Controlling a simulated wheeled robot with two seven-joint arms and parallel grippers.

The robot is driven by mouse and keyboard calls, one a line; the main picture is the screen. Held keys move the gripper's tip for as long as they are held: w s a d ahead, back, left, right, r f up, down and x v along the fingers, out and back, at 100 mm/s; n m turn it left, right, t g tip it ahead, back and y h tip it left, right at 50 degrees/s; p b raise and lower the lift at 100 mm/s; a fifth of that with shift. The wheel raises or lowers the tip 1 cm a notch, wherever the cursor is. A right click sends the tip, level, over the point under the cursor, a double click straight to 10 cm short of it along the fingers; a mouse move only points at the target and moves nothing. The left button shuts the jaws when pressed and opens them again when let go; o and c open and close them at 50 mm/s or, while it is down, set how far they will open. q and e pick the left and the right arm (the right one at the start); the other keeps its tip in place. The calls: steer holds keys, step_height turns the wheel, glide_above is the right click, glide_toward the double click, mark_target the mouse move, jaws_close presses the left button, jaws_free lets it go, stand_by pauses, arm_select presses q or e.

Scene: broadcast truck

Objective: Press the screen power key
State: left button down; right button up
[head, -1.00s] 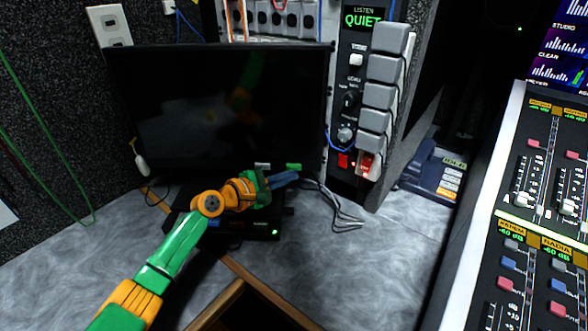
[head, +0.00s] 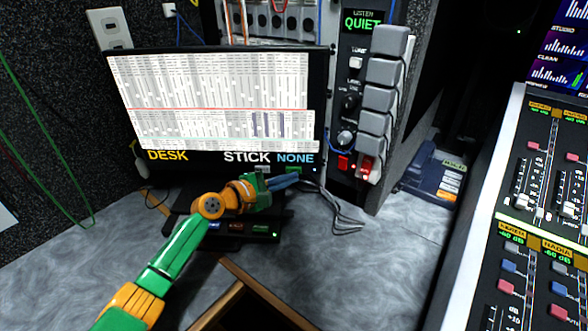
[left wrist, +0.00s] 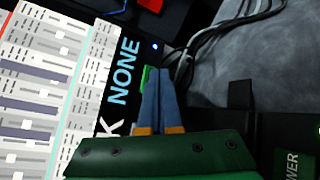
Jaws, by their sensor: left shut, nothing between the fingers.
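The screen (head: 215,100) stands at the back left and is lit. It shows a mixer layout with the words DESK, STICK and NONE along its bottom. A green key (head: 293,168) is at its lower right edge, with a grey key (head: 262,169) to the left. My left gripper (head: 296,180) is shut and empty, its blue fingertips just below the green key. In the left wrist view the fingertips (left wrist: 159,72) are beside the green key (left wrist: 147,78); I cannot tell whether they touch it. A small blue-white light (left wrist: 155,46) shows nearby. My right gripper is not in view.
A black box (head: 250,232) with a green light sits below the screen's front. Grey cables (head: 335,208) lie to the right.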

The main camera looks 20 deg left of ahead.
arm_select(q)
steer(key=shift+s+d+p, duration=0.15)
steer(key=shift+s+p, duration=0.2)
steer(key=shift+s, duration=0.25)
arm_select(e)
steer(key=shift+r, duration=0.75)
arm_select(q)
steer(key=s+p, duration=0.1)
steer(key=s, duration=0.1)
steer(key=s+d+p, duration=0.1)
steer(key=s+p, duration=0.2)
steer(key=p, duration=0.1)
steer(key=shift+s+d, duration=0.25)
steer(key=shift+s, duration=0.15)
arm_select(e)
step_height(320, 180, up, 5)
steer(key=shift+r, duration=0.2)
